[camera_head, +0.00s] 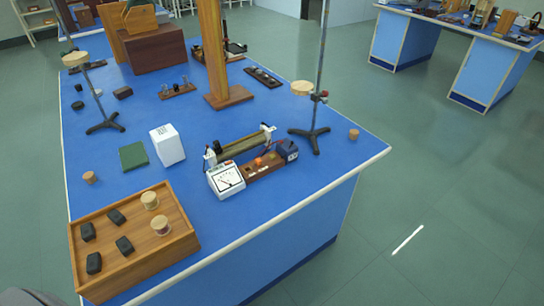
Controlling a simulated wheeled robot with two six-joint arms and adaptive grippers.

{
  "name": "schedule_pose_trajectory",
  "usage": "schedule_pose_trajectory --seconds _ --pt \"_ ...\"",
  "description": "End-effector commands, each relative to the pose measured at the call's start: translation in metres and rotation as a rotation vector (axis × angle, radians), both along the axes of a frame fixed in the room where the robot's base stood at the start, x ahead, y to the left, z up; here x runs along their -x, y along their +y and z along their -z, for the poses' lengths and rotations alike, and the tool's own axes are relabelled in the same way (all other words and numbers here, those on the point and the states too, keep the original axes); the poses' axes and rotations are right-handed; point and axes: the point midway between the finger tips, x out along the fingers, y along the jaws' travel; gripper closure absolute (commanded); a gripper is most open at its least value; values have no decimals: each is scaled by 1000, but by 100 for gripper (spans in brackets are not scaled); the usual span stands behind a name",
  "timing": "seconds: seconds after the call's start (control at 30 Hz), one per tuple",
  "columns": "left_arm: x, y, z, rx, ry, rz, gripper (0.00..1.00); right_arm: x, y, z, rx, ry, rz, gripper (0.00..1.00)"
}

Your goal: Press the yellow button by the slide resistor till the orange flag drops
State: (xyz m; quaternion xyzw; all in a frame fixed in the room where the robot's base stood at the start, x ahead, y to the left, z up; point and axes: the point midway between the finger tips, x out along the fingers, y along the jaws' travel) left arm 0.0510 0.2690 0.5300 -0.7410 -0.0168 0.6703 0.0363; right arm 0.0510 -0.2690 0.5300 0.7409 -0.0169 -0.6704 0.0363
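The slide resistor (243,146) lies near the right front part of the blue bench, with a dark olive body between light end supports. In front of it is a brown wooden base (264,168) with small coloured parts. An orange piece (259,161) stands out on it and may be the flag. A small yellowish spot (249,169) beside it may be the button; it is too small to be sure. A white dial meter (226,180) stands at the left end of the base, a dark blue block (287,151) at the right end.
A wooden tray (185,238) with black blocks and cork-coloured cylinders fills the front left. A white box (167,145) and green pad (133,156) stand left of the resistor. Bare bench lies in front.

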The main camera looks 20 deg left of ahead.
Motion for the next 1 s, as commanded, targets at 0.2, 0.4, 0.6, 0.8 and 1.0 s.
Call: schedule_pose_trajectory --seconds 0.2,0.4,0.6,0.8,1.0 --pt "0 0 0 0 0 0 78 0 0 0 0 0 0 62" --pt "0 0 0 0 0 0 100 0 0 0 0 0 0 62" --pt "0 0 0 0 0 0 100 0 0 0 0 0 0 62" --pt "0 0 0 0 0 0 100 0 0 0 0 0 0 62" --pt "0 0 0 0 0 0 100 0 0 0 0 0 0 62"
